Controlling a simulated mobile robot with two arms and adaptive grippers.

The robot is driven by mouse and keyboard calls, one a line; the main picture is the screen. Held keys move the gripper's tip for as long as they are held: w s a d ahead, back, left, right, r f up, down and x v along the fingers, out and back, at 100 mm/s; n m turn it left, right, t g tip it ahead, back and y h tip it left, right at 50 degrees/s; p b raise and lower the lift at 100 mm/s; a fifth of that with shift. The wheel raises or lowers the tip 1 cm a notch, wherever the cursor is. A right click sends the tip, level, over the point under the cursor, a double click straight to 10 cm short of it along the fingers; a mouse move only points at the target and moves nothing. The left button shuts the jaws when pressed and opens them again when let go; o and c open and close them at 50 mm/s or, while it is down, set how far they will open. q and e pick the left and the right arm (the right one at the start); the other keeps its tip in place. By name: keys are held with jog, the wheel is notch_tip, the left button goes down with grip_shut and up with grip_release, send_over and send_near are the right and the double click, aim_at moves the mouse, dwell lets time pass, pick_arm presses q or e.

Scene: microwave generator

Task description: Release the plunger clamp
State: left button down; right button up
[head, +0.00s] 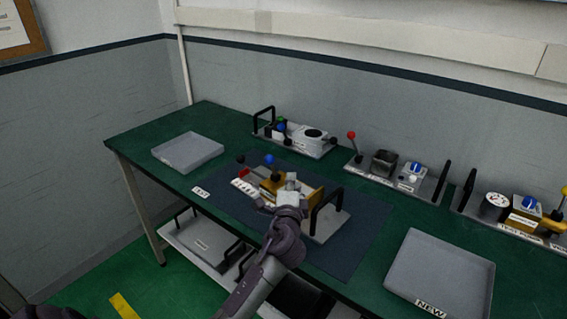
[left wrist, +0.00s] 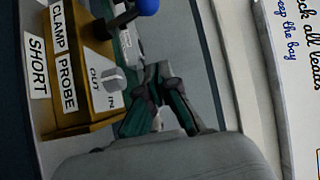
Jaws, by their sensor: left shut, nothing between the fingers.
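The fixture in the middle of the bench has a brass-coloured block (head: 270,184), also in the left wrist view (left wrist: 75,112). Labels CLAMP, PROBE and SHORT show in that view. A blue ball knob (head: 270,159) on a dark stem stands over the block; it also shows in the left wrist view (left wrist: 147,6). I cannot tell which part is the plunger clamp. My left gripper (head: 290,190) is shut and empty, in front of the block; its fingers show beside the grey knob (left wrist: 156,85). My right gripper is out of view.
A black handle (head: 327,212) rises at the fixture's right, close to my left gripper. More fixtures with knobs (head: 300,138) (head: 400,172) line the back. A grey tray (head: 188,151) lies left, and the NEW tray (head: 440,275) right. Blue mat (head: 350,255) is bare in front.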

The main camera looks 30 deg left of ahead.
aim_at(271, 166)
pick_arm(q)
jog(key=shift+w+a+r, duration=0.15)
jog(key=shift+w+a, duration=0.05)
jog(key=shift+w, duration=0.2)
jog(key=x, duration=0.2)
jog(key=p+x, duration=0.1)
jog(key=x, duration=0.1)
jog(key=shift+r, duration=0.3)
jog(key=x, duration=0.3)
jog(key=shift+w+a+f, duration=0.15)
jog(key=shift+w+f, duration=0.05)
jog(key=shift+f, duration=0.05)
jog(key=s+a+p, duration=0.2)
jog(key=shift+a, duration=0.3)
jog(key=shift+s+a, duration=0.15)
jog(key=shift+s, duration=0.1)
jog(key=shift+f, duration=0.1)
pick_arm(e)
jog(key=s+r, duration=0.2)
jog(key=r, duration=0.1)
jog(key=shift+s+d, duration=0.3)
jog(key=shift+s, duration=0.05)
